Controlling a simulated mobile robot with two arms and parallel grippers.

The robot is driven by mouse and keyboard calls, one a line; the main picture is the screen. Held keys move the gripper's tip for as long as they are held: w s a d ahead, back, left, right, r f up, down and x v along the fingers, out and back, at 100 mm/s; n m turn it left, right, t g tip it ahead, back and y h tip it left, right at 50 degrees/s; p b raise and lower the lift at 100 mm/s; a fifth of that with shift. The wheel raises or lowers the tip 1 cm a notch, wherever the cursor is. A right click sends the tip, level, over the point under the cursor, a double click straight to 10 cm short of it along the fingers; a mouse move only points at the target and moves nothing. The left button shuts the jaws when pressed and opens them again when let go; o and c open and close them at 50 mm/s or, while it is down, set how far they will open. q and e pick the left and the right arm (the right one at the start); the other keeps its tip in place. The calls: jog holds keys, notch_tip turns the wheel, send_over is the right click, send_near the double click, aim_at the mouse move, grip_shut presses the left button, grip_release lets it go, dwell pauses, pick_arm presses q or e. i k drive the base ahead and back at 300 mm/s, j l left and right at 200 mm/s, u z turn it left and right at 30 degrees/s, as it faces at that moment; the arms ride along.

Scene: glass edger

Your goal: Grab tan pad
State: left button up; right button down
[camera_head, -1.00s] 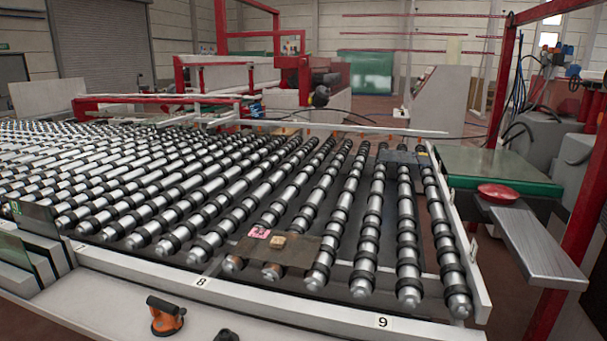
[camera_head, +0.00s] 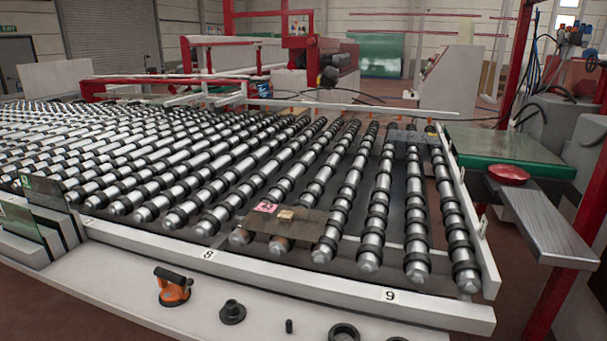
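A small tan pad (camera_head: 285,215) lies on a thin dark brown sheet (camera_head: 312,224) that rests across the rollers near the front edge of the conveyor, above the "8" label. A pink piece (camera_head: 266,207) lies on the same sheet, just left of the tan pad and apart from it. Neither of my grippers shows in the head view.
The roller conveyor (camera_head: 352,250) fills the middle. On its front ledge stand an orange-and-black suction cup (camera_head: 173,287) and several black parts, including a flanged one (camera_head: 232,312). A red dish (camera_head: 508,174) sits on a grey plank (camera_head: 545,225) at right. Glass panes (camera_head: 45,195) stand at left.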

aim_at(283, 216)
jog(key=i+j, duration=0.1)
jog(key=j, duration=0.25)
jog(key=i+j, duration=0.1)
jog(key=j, duration=0.3)
jog(key=i+j, duration=0.1)
jog(key=j, duration=0.25)
jog(key=i+j, duration=0.1)
jog(key=j, duration=0.25)
